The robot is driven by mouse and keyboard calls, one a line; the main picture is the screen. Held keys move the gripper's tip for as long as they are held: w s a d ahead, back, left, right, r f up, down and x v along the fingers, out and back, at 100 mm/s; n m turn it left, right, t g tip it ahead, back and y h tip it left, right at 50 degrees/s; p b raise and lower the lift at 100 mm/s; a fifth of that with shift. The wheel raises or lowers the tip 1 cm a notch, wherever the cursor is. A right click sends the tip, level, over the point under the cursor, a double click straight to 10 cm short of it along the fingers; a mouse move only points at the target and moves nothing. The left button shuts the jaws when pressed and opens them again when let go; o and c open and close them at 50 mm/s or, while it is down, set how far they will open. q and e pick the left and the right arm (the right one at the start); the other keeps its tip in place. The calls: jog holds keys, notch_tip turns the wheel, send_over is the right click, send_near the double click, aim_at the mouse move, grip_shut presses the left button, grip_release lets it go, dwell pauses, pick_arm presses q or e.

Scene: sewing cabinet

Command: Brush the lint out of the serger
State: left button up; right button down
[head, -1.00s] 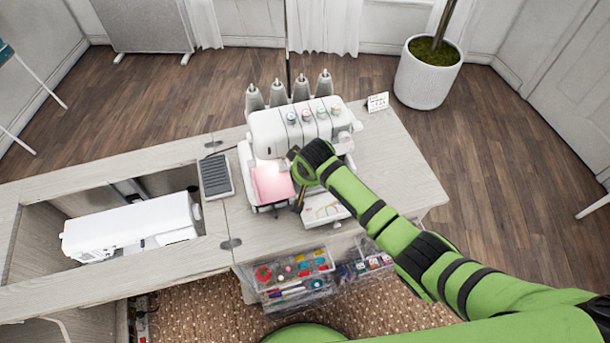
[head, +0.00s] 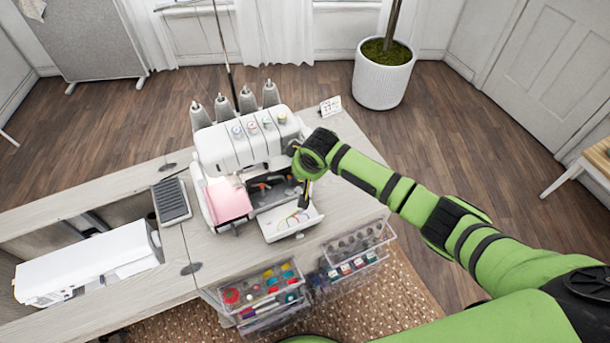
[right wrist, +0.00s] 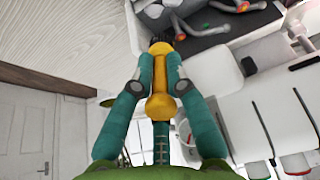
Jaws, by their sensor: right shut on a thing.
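The white serger (head: 235,145) stands on the cabinet top in the head view. Its front cover (head: 290,223) is folded down, baring a dark looper recess (head: 270,190) with coloured looper parts. My right gripper (head: 303,172) is at the recess's right end. It is shut on a small brush (head: 304,196). In the right wrist view, the brush's yellow handle (right wrist: 158,105) sits between my teal fingers, and its dark tip points toward the edge of the recess (right wrist: 215,22). I cannot tell whether the tip touches anything. No lint can be made out. My left gripper is out of view.
A pink pad (head: 227,200) lies at the serger's left front. A foot pedal (head: 171,201) and a white machine (head: 88,264) are farther left. Clear drawers (head: 262,292) of supplies stick out below the front edge. A small card (head: 330,107) stands at the back right.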

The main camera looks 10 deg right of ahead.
jog(key=f+b, duration=0.6)
jog(key=b, duration=0.1)
jog(key=shift+w+d+f, duration=0.1)
jog(key=shift+w+f, duration=0.25)
jog(key=shift+s+a+r+p, duration=0.1)
jog(key=shift+a+r+p, duration=0.15)
jog(key=shift+a+p, duration=0.25)
jog(key=shift+s+a+r+p, duration=0.1)
jog(key=shift+a+r+p, duration=0.15)
jog(key=shift+a, duration=0.35)
jog(key=a, duration=0.3)
jog(key=s+a, duration=0.1)
jog(key=a, duration=0.1)
jog(key=a+p, duration=0.1)
jog(key=a, duration=0.2)
jog(key=shift+s+a+f, duration=0.15)
jog(key=shift+s+a, duration=0.2)
jog(key=shift+s, duration=0.05)
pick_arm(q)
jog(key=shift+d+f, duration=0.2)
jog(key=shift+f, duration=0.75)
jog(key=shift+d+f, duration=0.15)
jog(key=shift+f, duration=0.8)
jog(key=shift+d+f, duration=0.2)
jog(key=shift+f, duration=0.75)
pick_arm(e)
jog(key=shift+s+a, duration=0.1)
jog(key=shift+a, duration=0.7)
